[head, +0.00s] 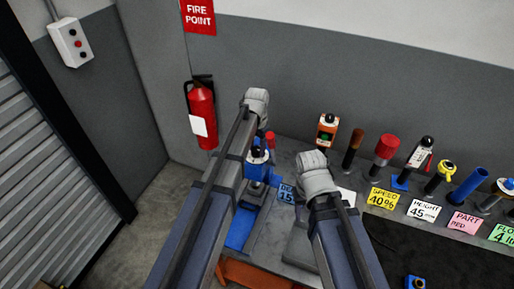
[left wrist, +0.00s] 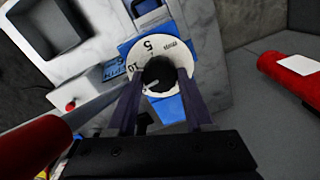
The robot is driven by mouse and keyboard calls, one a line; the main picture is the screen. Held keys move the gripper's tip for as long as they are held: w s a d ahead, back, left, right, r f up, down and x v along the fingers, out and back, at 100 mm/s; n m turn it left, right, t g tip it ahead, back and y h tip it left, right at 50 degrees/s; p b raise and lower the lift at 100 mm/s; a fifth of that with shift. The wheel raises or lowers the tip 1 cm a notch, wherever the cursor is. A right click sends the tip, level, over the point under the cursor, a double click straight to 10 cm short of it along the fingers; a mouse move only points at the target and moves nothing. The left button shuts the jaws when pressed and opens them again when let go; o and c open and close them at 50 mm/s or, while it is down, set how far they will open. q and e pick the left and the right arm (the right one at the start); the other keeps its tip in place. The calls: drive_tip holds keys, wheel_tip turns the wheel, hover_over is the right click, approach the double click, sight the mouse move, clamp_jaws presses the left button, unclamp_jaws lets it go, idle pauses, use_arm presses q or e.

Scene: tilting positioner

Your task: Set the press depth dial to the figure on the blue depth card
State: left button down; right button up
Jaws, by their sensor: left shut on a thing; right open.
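The depth dial shows in the left wrist view as a white face (left wrist: 141,62) with 5 and 10 printed on it and a black knob (left wrist: 158,72) at its centre. My left gripper (left wrist: 160,80) is shut on this knob, one finger on each side. In the head view my left gripper (head: 256,102) is above the back of the bench and its fingers are hidden. The blue depth card (head: 287,194) lies between my arms, partly covered; it reads 15. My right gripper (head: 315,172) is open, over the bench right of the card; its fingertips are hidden.
A row of controls stands along the bench, with a yellow speed card (head: 383,199), a white height card (head: 423,210) and a pink part card (head: 464,223). A fire extinguisher (head: 201,115) hangs on the wall at left. The dark mat (head: 440,262) is mostly clear.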

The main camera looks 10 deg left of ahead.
sight(257, 149)
use_arm(q)
drive_tip(key=shift+n, duration=2.3)
drive_tip(key=shift+c, duration=1.4)
unclamp_jaws()
wheel_tip(257, 149, up, 8)
drive_tip(key=p, duration=0.8)
drive_tip(key=shift+f, duration=0.1)
